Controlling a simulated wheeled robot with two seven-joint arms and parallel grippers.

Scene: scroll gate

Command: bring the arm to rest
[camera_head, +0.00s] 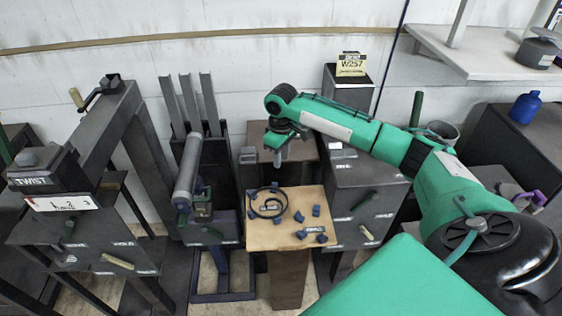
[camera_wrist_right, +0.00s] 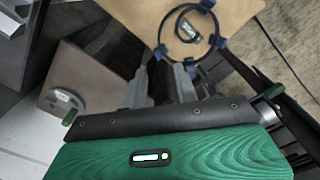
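My right arm is green and comes in from the right in the head view. Its gripper (camera_head: 279,158) points down behind and above the wooden board. In the right wrist view the two grey fingers (camera_wrist_right: 160,78) stand apart with nothing between them. The board (camera_head: 275,238) carries a dark ring (camera_head: 284,208) and several small blue pieces. The ring and part of the board also show beyond the fingers in the right wrist view. My left gripper is not in view.
Grey cabinets with handles (camera_head: 362,200) flank the board. A grey cylinder (camera_head: 187,170) leans to its left, beside a dark gate-like frame (camera_head: 110,110). A white shelf (camera_head: 480,55) and a blue bottle (camera_head: 525,107) are at right. A yellow W257 sign (camera_head: 351,65) stands behind the arm.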

